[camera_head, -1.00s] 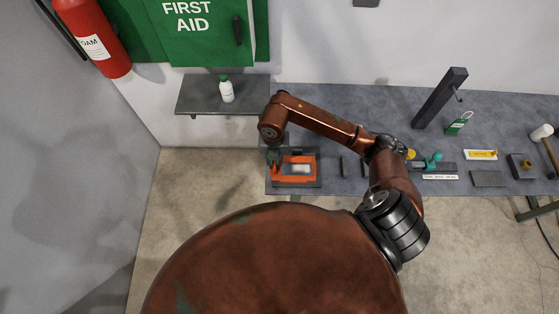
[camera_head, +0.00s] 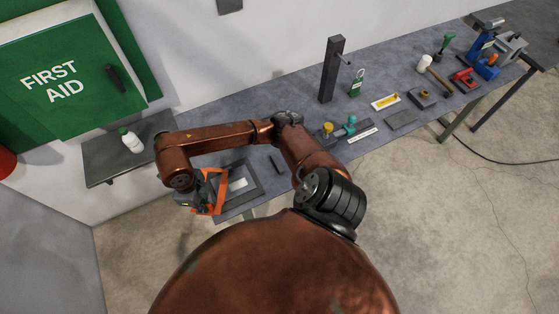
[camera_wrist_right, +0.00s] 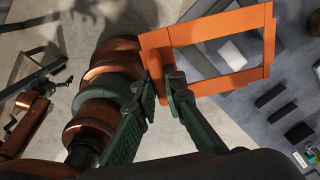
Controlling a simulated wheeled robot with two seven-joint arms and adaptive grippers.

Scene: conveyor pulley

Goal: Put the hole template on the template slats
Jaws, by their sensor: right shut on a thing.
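The hole template is an orange rectangular frame (camera_head: 218,193). My right gripper (camera_head: 192,192) holds it tilted in the air in front of the bench's left end. In the right wrist view the green fingers of my right gripper (camera_wrist_right: 163,92) are shut on the near corner of the orange frame (camera_wrist_right: 211,27). Two dark parallel bars, which look like the template slats (camera_wrist_right: 275,103), lie on the bench beyond the frame. One slat also shows in the head view (camera_head: 277,163); my right arm hides the other. At the wrist view's left edge is a copper arm with dark ends, likely mine; its fingers are unclear.
A dark tray (camera_head: 252,177) with a pale block lies behind the frame. A dark post (camera_head: 331,70), a green tag (camera_head: 356,83), a yellow-labelled plate (camera_head: 385,101) and a mallet (camera_head: 430,68) stand or lie farther right. A white bottle (camera_head: 131,141) stands on the side shelf.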

